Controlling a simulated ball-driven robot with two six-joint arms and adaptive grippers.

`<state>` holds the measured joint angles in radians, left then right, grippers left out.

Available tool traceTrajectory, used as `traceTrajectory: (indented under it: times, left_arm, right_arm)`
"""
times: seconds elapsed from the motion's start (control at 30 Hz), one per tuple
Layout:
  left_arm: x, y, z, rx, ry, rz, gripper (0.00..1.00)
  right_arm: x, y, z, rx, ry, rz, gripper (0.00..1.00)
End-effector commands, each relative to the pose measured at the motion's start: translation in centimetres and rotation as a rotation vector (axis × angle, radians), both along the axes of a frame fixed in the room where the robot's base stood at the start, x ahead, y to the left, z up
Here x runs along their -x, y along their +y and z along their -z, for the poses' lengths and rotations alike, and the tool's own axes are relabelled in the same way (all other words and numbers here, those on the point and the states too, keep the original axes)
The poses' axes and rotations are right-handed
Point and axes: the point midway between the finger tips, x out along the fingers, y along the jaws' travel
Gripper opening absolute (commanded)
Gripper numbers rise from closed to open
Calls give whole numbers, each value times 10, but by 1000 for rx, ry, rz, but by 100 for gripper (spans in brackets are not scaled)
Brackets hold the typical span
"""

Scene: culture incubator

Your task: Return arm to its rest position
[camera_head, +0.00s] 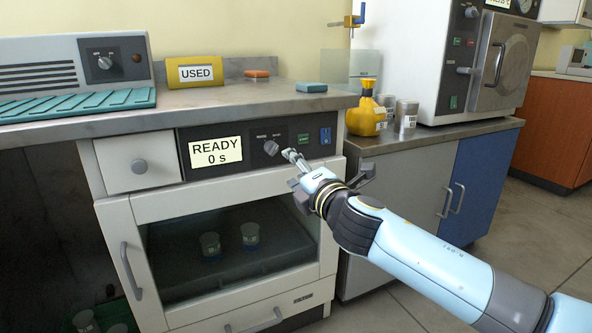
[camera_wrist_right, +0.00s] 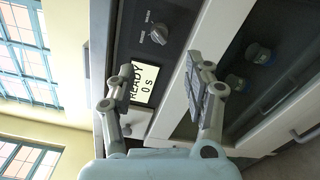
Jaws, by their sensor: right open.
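My right arm reaches in from the lower right in the head view. Its gripper (camera_head: 290,155) is in front of the incubator's control panel, near the knob (camera_head: 271,147). In the right wrist view my right gripper (camera_wrist_right: 158,82) has its two fingers apart with nothing between them. The incubator (camera_head: 120,214) stands under the counter with its glass door shut. Its display (camera_head: 216,152) reads READY 0 s and also shows in the wrist view (camera_wrist_right: 146,84). Two small cups (camera_head: 210,243) are behind the glass. My left gripper is not in view.
The counter (camera_head: 200,98) above holds a yellow USED holder (camera_head: 194,72), an orange block (camera_head: 257,74) and a teal block (camera_head: 311,87). A yellow bottle (camera_head: 365,112) and metal cans stand on the right counter beside a white autoclave (camera_head: 410,50). Open floor (camera_head: 540,225) lies to the right.

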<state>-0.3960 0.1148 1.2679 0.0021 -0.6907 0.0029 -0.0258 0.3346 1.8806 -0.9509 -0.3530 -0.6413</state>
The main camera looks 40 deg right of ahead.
Motion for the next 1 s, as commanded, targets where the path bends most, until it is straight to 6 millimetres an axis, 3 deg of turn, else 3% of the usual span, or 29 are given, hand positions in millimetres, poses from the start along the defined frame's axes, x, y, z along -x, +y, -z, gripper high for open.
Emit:
traceTrajectory:
  times: [0.33,0.47,0.57,0.67,0.8,1.0]
  left_arm:
    - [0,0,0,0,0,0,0]
    - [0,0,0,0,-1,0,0]
    - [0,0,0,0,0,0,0]
    - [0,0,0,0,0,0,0]
    - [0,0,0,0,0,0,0]
    - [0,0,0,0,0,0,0]
  right_arm:
    - [1,0,2,0,4,0,52]
    - [17,3,32,-20,60,7,52]
    - [42,2,88,-89,166,34,52]
    - [82,-1,161,-236,301,99,52]
    - [152,0,257,-487,475,240,52]
    - [275,16,365,-843,681,529,52]
